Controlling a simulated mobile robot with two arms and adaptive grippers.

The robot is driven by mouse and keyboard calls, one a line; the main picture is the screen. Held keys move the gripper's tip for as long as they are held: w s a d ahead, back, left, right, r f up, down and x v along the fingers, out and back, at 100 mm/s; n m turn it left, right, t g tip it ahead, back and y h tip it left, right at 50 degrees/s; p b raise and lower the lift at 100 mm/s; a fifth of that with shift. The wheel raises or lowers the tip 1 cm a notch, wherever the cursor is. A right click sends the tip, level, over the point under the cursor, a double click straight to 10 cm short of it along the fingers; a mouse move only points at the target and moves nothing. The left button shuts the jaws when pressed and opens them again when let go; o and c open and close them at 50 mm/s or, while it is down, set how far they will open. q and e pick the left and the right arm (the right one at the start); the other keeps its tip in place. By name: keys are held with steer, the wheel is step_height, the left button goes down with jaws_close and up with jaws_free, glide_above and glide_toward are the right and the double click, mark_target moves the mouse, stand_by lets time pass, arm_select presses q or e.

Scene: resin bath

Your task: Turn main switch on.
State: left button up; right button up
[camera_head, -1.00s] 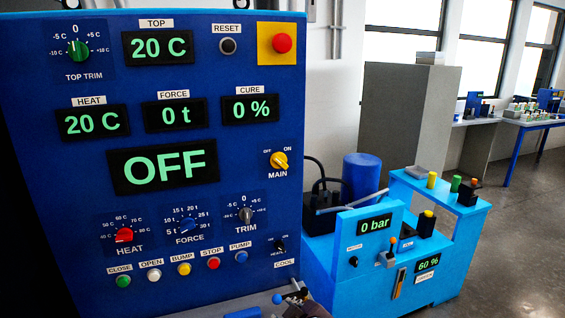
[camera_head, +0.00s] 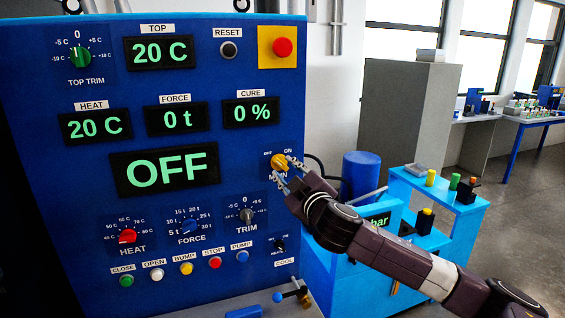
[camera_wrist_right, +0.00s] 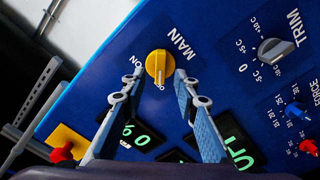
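The main switch (camera_head: 279,161) is a yellow rotary knob on the blue control panel (camera_head: 60,210), labelled MAIN with OFF and ON marks. It also shows in the right wrist view (camera_wrist_right: 158,65). The large display (camera_head: 165,172) reads OFF. My right gripper (camera_head: 284,170) is at the switch, arm coming from the lower right. In the right wrist view my right gripper (camera_wrist_right: 160,71) is open, one fingertip on each side of the knob, with small gaps seeming to remain. In the head view the fingers partly cover the MAIN label. My left gripper is not in view.
A red emergency button (camera_head: 282,47) on a yellow plate sits above the switch. The trim knob (camera_head: 246,215) and a row of push buttons, including the blue pump button (camera_head: 242,256), lie below. A light-blue bench unit (camera_head: 450,205) stands to the right behind my arm.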

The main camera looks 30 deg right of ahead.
mark_target(280, 163)
steer(key=shift+p+x, duration=0.4)
steer(key=shift+x, duration=1)
jaws_close()
